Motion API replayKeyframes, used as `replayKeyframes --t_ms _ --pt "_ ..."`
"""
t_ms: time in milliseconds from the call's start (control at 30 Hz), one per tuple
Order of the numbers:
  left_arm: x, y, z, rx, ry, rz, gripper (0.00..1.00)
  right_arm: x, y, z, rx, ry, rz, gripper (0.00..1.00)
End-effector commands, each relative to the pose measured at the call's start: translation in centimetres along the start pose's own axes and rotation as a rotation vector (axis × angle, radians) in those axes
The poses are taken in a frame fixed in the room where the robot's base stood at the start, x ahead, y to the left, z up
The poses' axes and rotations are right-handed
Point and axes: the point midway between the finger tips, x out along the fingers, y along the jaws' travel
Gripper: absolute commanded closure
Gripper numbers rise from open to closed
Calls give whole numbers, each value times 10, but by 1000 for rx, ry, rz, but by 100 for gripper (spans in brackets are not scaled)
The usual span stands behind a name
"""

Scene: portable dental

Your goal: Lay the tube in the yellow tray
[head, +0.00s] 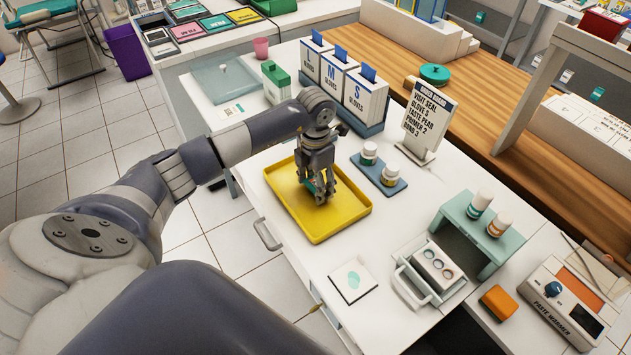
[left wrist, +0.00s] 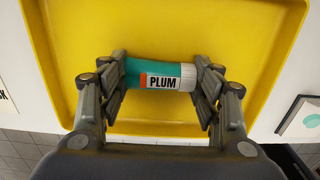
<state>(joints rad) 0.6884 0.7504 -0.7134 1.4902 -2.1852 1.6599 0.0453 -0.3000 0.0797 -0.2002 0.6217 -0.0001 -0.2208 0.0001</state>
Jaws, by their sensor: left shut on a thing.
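The tube, teal with a white cap and a label reading PLUM, lies sideways between the fingers in the left wrist view (left wrist: 170,76). My left gripper (head: 318,190) is shut on it, with the fingers at its two ends. The yellow tray (head: 345,225) lies on the white counter, and the gripper points down over its inside. The tray's floor also fills the left wrist view (left wrist: 190,25). Only a bit of teal shows by the fingers in the head view. I cannot tell whether the tube touches the tray floor. My right gripper does not show.
A blue tray with white bottles (head: 379,172) stands right of the yellow tray. Glove boxes (head: 340,85) and a sign (head: 425,120) stand behind. A teal stand (head: 475,232), a small white drawer unit (head: 430,272) and a card (head: 353,281) are nearer the front right.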

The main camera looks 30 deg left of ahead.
Motion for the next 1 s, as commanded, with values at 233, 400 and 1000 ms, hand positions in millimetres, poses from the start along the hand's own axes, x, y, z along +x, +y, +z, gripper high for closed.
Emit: replayKeyframes --t_ms 233,400,1000 --pt "-1 0 0 0 0 0 17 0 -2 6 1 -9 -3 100" --pt "0 0 0 0 0 0 17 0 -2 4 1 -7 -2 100" --pt "-78 1 1 0 -4 2 17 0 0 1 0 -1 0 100"
